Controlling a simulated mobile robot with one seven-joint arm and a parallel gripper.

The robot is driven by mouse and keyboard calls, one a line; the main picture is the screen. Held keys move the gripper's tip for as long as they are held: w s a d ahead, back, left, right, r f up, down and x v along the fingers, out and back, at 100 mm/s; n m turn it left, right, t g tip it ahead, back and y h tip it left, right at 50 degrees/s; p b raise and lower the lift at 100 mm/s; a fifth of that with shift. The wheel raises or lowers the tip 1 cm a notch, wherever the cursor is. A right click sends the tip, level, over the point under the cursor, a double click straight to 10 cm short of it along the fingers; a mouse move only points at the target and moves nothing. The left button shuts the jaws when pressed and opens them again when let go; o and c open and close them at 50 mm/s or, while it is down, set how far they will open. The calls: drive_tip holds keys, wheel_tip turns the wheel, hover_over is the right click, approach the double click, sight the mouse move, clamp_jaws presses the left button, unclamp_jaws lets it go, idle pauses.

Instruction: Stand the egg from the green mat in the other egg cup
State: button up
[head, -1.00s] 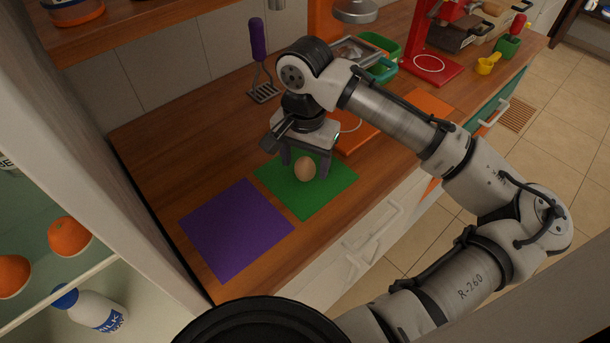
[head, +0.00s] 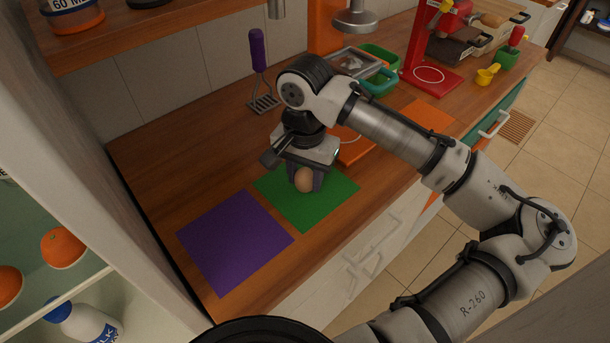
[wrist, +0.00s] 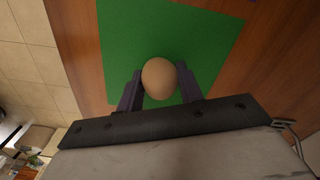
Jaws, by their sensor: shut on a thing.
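A brown egg (head: 304,180) is between the fingers of my gripper (head: 304,184), over the green mat (head: 325,205). The wrist view also shows the egg (wrist: 159,78), with a dark finger of my gripper (wrist: 160,88) on each side and the green mat (wrist: 190,35) behind it. My gripper is shut on the egg. Whether the egg touches the mat or is just above it, I cannot tell. I cannot make out an egg cup in either view.
A purple mat (head: 235,240) lies left of the green mat. A purple-handled masher (head: 259,65) is at the wall. A red stand (head: 430,70) and a yellow scoop (head: 487,75) are farther along the counter. The counter's front edge runs close to the green mat.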

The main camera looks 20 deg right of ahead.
sight(305, 169)
drive_tip(key=shift+r+p, duration=2.45)
drive_tip(key=shift+r, duration=0.1)
